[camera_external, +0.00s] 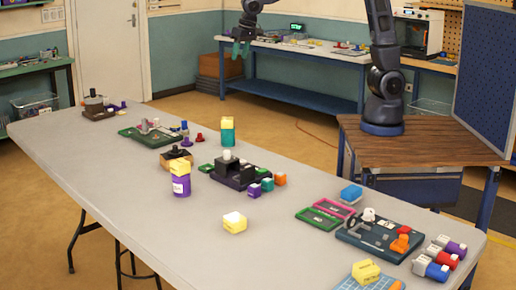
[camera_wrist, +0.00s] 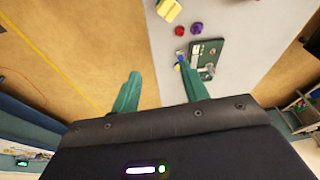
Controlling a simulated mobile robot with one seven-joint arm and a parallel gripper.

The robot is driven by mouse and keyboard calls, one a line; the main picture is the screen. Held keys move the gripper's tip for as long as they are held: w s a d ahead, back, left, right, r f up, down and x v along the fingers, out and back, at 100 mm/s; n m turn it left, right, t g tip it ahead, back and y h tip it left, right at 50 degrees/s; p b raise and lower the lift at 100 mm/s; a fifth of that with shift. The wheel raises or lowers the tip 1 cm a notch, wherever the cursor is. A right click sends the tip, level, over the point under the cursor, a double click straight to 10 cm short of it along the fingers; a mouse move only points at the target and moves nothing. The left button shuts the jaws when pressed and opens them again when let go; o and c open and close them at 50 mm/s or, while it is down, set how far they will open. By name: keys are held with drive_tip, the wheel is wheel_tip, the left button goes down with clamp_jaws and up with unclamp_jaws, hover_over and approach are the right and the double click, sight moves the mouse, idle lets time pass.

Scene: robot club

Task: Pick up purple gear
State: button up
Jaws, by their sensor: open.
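A small purple piece, which looks like the purple gear (camera_wrist: 196,28), lies on the grey table near its edge in the wrist view, beside a red piece (camera_wrist: 180,31). In the external view a small purple piece (camera_external: 200,138) sits right of the green board (camera_external: 150,135); its teeth are too small to make out. My gripper (camera_wrist: 162,88) is open and empty, with its two green fingers apart. In the external view my gripper (camera_external: 241,48) hangs high, beyond the table's far edge and well apart from the purple piece.
The long grey table (camera_external: 75,160) carries several boards and blocks. Right of the purple piece stands a yellow and teal stack (camera_external: 228,131). A blue workbench (camera_external: 300,92) is behind.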

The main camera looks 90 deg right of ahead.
drive_tip(key=w+a+f+m+h, duration=0.1)
drive_tip(key=w+a+f+m, duration=0.15)
drive_tip(key=w+f, duration=0.8)
drive_tip(key=m+h, duration=0.2)
hover_over(187, 141)
drive_tip(key=a, duration=0.1)
drive_tip(key=f, duration=1.9)
drive_tip(key=shift+s+a, duration=0.1)
drive_tip(key=shift+s, duration=0.25)
drive_tip(key=shift+y, duration=0.3)
drive_tip(key=shift+x, duration=2.7)
drive_tip(key=shift+s, duration=0.25)
clamp_jaws()
